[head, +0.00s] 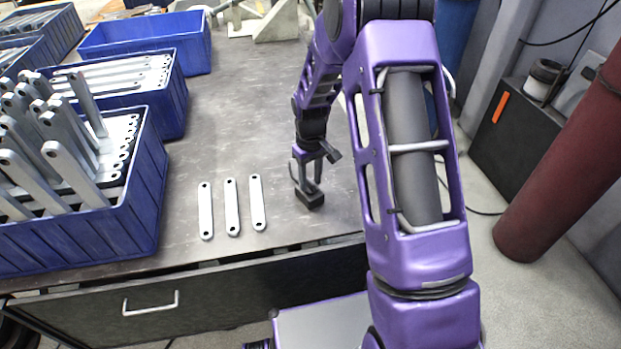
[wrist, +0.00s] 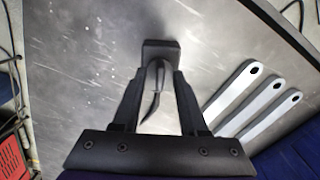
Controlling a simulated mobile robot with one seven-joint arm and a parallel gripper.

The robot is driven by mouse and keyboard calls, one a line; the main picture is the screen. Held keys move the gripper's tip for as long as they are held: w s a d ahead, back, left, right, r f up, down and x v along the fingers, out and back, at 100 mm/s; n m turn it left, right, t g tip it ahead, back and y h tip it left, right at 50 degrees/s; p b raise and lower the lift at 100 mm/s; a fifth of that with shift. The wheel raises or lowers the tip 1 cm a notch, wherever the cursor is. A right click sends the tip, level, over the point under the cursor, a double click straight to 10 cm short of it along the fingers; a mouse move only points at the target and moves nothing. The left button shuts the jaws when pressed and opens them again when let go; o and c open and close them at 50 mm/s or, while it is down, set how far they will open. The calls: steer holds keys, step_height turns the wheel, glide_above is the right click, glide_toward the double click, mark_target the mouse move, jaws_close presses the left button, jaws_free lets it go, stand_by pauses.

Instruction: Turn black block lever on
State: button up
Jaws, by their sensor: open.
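The black block (head: 310,198) sits on the grey table near its front edge, right of the metal brackets. In the wrist view the block (wrist: 161,50) is just beyond my fingertips. My gripper (head: 306,182) points down over the block. In the wrist view my gripper (wrist: 157,76) is open, with one finger on each side of the lever. I see gaps on both sides of the lever. In the head view the lever is hard to make out among the fingers.
Several flat metal brackets (head: 231,207) lie left of the block. Blue crates (head: 140,215) filled with brackets stand at the table's left. A grey cast part (head: 275,22) is at the back. The middle of the table (head: 235,110) is clear. A drawer handle (head: 150,303) shows below the front edge.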

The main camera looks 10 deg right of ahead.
mark_target(311, 181)
steer(key=shift+r, duration=0.1)
step_height(311, 181, up, 17)
steer(key=p, duration=0.2)
stand_by(0.3)
steer(key=shift+r, duration=0.15)
